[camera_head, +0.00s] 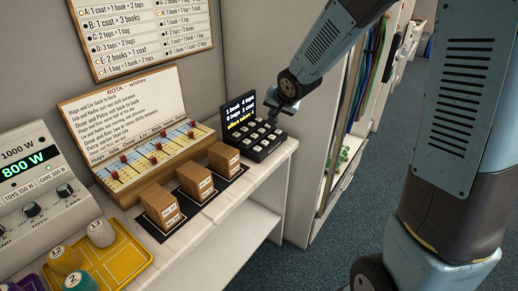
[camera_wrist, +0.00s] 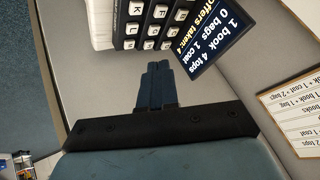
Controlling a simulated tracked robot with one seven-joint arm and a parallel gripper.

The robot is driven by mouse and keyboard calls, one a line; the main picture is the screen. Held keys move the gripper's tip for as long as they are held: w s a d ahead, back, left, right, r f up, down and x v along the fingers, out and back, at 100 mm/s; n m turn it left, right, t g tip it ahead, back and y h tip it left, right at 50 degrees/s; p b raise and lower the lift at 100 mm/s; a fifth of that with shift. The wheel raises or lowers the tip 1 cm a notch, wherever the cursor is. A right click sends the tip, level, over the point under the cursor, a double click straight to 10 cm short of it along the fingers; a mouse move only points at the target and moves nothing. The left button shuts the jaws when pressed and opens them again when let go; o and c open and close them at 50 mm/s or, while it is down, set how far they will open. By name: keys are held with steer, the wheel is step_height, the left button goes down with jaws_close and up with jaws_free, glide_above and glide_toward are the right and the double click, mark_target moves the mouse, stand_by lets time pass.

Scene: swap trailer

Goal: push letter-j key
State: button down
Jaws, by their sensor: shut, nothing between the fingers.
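The small black keypad (camera_head: 258,140) with pale square keys stands at the right end of the counter, its dark display (camera_head: 240,112) behind it. Keys that seem to read K and L show there; I cannot make out the letter J key. My gripper (camera_head: 289,109) is above and just right of the keypad in the head view. Its fingers (camera_wrist: 157,70) are together with nothing between them, apparently apart from the keys.
A yellow tray (camera_head: 122,258) with spools and a wattage panel (camera_head: 30,180) are further left. A wall (camera_wrist: 265,50) is close to my gripper.

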steer(key=y, duration=0.2)
glide_above(259, 149)
step_height(259, 149, down, 4)
steer(key=shift+s+r+m, duration=0.1)
steer(key=shift+m, duration=0.2)
steer(key=shift+f, duration=4.4)
steer(key=shift+f, duration=0.15)
steer(key=shift+f, duration=0.2)
steer(key=shift+f, duration=0.45)
steer(key=shift+r, duration=0.9)
